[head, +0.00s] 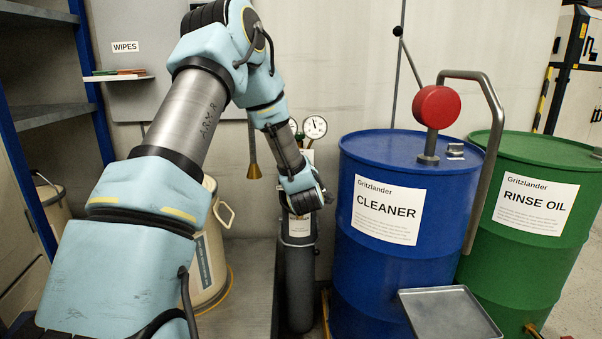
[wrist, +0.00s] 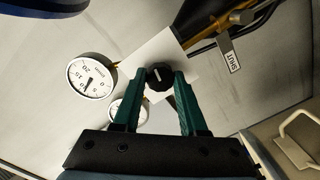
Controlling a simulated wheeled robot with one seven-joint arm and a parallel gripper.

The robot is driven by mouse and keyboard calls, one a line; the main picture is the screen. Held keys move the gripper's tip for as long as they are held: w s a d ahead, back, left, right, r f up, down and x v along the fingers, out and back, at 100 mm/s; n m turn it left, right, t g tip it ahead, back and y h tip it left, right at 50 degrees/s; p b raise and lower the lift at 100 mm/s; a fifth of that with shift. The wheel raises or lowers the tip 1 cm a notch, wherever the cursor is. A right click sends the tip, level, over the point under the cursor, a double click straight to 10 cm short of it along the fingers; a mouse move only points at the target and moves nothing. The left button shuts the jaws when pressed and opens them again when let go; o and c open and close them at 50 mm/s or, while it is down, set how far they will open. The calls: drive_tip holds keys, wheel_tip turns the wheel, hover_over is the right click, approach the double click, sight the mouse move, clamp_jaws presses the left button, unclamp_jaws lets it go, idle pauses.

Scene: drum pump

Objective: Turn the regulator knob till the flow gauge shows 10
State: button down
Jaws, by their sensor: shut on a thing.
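The black regulator knob (wrist: 159,76) with a white pointer line sits in front of a white plate in the wrist view. My gripper (wrist: 160,80) has its green fingers shut on the knob, one on each side. A round white gauge (wrist: 93,76) with numbers up to at least 20 is left of the knob. Its dark needle is at the lower part of the tilted dial; the exact reading is too small to tell. A second gauge (wrist: 119,112) is partly hidden behind the left finger. In the head view one gauge (head: 315,127) shows above my wrist, which hides the knob.
A grey cylinder (head: 299,275) stands below my gripper. A blue CLEANER drum (head: 365,265) with a red-headed pump (head: 436,106) is close on the right, beside a green drum (head: 535,235). A brass nozzle (head: 254,171) hangs left. A SHUT tag (wrist: 235,62) hangs right of the knob.

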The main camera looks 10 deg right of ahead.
drive_tip(key=shift+m+b, duration=0.6)
drive_tip(key=shift+m, duration=0.6)
drive_tip(key=shift+d, duration=0.1)
drive_tip(key=shift+c, duration=2.2)
unclamp_jaws()
drive_tip(key=shift+s, duration=0.1)
drive_tip(key=s+a+b, duration=0.2)
drive_tip(key=s, duration=0.8)
drive_tip(key=shift+s+r, duration=0.15)
drive_tip(key=shift+s, duration=0.1)
